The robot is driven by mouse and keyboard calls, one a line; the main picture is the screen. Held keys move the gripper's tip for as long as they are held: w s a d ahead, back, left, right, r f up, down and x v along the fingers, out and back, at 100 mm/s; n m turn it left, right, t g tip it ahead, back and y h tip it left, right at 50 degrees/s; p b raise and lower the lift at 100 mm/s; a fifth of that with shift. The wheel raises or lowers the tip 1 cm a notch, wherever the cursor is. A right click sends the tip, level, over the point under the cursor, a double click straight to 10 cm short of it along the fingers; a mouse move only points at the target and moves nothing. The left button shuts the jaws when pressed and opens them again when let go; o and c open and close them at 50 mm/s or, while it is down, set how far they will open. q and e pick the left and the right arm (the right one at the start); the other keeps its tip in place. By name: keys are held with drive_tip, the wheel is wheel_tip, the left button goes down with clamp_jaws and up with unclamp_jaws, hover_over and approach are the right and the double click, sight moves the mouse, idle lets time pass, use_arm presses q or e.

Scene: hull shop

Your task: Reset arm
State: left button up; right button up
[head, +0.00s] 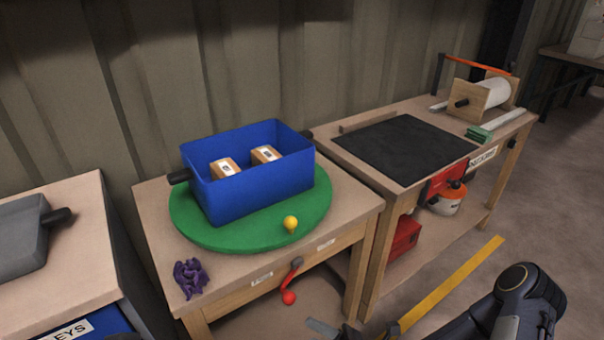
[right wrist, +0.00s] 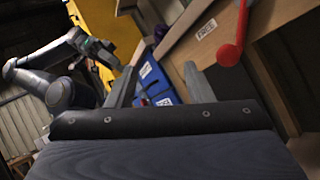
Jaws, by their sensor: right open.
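My right arm (head: 520,305) comes in at the lower right of the head view, low in front of the benches. In the right wrist view my right gripper (right wrist: 160,90) is open, its two grey fingers apart with nothing held between them. Beyond the fingers are a bench side and blue bins (right wrist: 157,82). Grey arm links (right wrist: 60,85), which look like my left arm, show at the left of that view.
A blue bin (head: 262,192) with two boxes sits on a green turntable (head: 200,230), beside a yellow knob (head: 291,223). A red-ended lever (head: 289,297) juts from the bench front. Purple gloves (head: 190,277) lie at the corner. Another bench has a black mat (head: 405,148).

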drive_tip(key=s+d+r+n+g+h, duration=0.55)
drive_tip(key=s+n+g+h, duration=0.4)
drive_tip(key=n, duration=0.85)
drive_tip(key=d+r+n+t+h, duration=0.6)
drive_tip(key=d+n+t+h, duration=0.1)
drive_tip(key=d+t+h, duration=0.4)
wheel_tip(320, 180, up, 28)
drive_tip(key=g+p, duration=0.1)
drive_tip(key=p, duration=2.6)
drive_tip(key=shift+s+d+f+p, duration=0.2)
drive_tip(key=shift+s+d+p, duration=0.1)
drive_tip(key=shift+s, duration=0.15)
drive_tip(key=shift+y, duration=0.25)
drive_tip(key=shift+w+a, duration=0.1)
